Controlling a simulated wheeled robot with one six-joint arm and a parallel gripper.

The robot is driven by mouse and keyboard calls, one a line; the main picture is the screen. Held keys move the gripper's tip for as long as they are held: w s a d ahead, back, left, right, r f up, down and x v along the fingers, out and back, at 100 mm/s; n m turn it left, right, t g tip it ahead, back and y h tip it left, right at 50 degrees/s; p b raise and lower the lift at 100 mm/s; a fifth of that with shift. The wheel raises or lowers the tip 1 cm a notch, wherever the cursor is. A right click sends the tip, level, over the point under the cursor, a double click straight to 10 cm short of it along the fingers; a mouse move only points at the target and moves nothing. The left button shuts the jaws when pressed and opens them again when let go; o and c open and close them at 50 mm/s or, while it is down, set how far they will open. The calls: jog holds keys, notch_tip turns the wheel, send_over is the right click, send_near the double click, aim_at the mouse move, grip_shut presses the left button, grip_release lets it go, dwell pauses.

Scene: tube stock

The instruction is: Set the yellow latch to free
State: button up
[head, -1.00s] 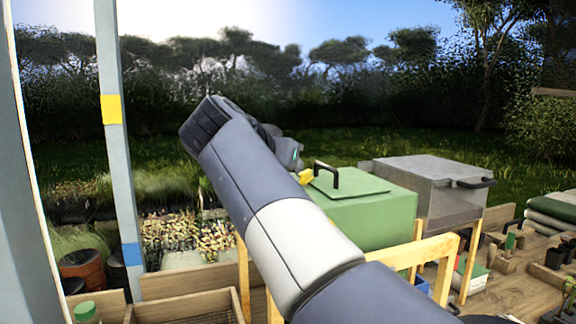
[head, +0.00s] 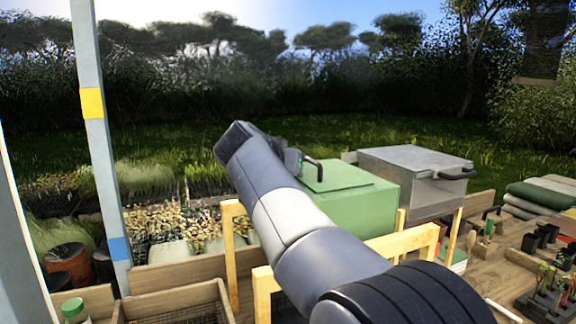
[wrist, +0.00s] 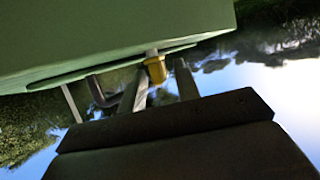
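The green box (head: 350,213) with a dark bent handle (head: 316,167) on its lid stands right of my gripper (head: 293,160) in the head view. The box fills the top of the wrist view, where the picture is turned over. There the yellow latch (wrist: 155,68) sticks out at the lid edge by a pale pin. My gripper (wrist: 163,73) is open, its two grey fingers apart on either side of the latch. I cannot tell whether they touch it. In the head view my gripper and arm hide the latch.
A grey box (head: 413,175) with a dark handle stands right of the green one. Wooden frames (head: 407,240) stand close to my arm. A grey post (head: 97,130) with yellow and blue bands rises at the left. Small pots and tools crowd the bench at right.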

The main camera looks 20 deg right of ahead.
jog(key=shift+c, duration=0.3)
grip_shut()
jog(key=shift+n+t, duration=0.3)
jog(key=shift+t, duration=0.1)
jog(key=shift+s+d+n+t+y, duration=0.1)
jog(key=shift+n+t+y, duration=0.2)
jog(key=shift+n+y, duration=0.25)
jog(key=shift+r+n+t+y, duration=0.15)
jog(key=shift+n+t+y, duration=0.45)
jog(key=shift+n+y, duration=0.3)
jog(key=shift+n+t+y+p, duration=0.4)
jog(key=shift+n+y+p, duration=0.35)
jog(key=shift+y+p, duration=0.25)
jog(key=shift+n+y+p, duration=0.6)
jog(key=shift+y, duration=0.05)
jog(key=shift+o, duration=0.3)
grip_release()
